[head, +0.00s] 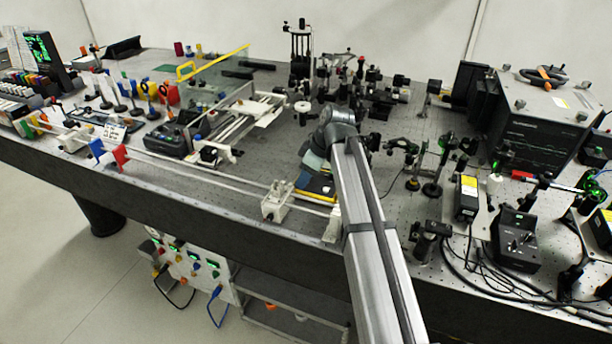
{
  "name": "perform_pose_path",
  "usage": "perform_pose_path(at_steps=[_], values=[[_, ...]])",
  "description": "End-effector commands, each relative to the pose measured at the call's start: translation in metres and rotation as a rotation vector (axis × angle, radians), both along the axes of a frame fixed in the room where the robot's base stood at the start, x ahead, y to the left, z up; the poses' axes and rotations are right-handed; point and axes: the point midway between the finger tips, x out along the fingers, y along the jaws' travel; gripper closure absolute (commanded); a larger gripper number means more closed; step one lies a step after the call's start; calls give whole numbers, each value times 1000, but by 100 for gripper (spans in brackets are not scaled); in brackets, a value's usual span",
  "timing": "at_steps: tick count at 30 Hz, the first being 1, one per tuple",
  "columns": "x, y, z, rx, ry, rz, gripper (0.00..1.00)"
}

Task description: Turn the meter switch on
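A yellow-edged device (318,188), dark on top, lies on the bench beside my arm and may be the meter. My arm covers part of it, and no switch can be made out on it. A black box with knobs or sockets (168,141) stands further left, and another black box with knobs (517,238) stands at the right. I cannot tell for sure which of these is the meter. My arm rises from the lower right and bends down over the yellow-edged device. My gripper's fingers are not visible; the arm links appear to hide them.
The perforated bench top (235,172) has bare room left of my arm. A long rail with a white block (276,203) runs along the front edge. Optical mounts crowd the back and right. A large black instrument (540,125) and loose cables are at the right.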

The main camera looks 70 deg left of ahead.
Motion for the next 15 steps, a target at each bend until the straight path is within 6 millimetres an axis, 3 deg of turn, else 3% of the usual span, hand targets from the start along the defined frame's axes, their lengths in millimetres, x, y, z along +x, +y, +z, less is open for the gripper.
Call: perform_pose_path(at_steps=[10,15], values=[[0,0,0,0,0,0,100],[0,0,0,0,0,0,100]])
